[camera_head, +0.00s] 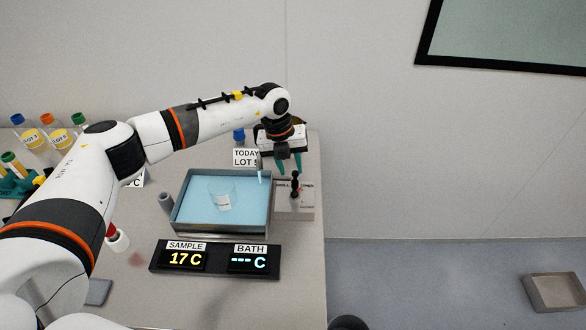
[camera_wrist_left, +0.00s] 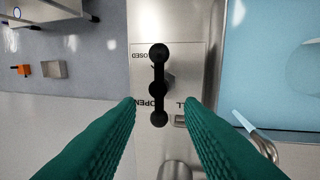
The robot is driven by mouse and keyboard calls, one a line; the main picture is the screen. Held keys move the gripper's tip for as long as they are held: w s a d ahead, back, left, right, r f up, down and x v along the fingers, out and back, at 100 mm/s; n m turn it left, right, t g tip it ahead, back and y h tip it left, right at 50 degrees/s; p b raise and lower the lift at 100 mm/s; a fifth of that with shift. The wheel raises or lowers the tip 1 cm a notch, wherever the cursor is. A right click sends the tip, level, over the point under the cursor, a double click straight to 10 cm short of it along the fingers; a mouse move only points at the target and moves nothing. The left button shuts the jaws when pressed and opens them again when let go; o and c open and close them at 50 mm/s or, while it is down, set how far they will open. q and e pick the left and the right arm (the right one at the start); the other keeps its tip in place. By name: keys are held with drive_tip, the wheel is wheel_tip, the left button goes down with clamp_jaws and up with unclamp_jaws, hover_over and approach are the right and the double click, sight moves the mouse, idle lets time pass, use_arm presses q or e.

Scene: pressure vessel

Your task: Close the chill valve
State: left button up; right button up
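The chill valve (camera_head: 295,187) is a black handle with ball ends on a grey metal block (camera_head: 305,208) at the right of the bath. In the left wrist view the handle (camera_wrist_left: 158,84) runs up and down over a plate with partly covered words "OPEN" and "CLOSED". My left gripper (camera_head: 286,165) is just behind and above the valve in the head view. Its green fingers (camera_wrist_left: 160,103) are apart and empty, one on each side of the handle's lower end in the wrist view. I cannot tell whether they touch it. My right gripper is not in view.
The bath tray (camera_head: 218,230) with blue liquid and a beaker (camera_head: 222,197) stands left of the valve. A lot sign (camera_head: 246,158) stands behind the bath. Bottles and tubes fill the left. The table ends right of the valve.

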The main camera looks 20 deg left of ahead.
sight(295, 180)
use_arm(q)
drive_tip(key=f, duration=0.1)
drive_tip(key=f+p, duration=0.1)
drive_tip(key=f, duration=0.1)
drive_tip(key=shift+d+f, duration=0.1)
drive_tip(key=shift+d, duration=0.3)
drive_tip(key=shift+w+f, duration=0.1)
drive_tip(key=shift+f, duration=0.25)
clamp_jaws()
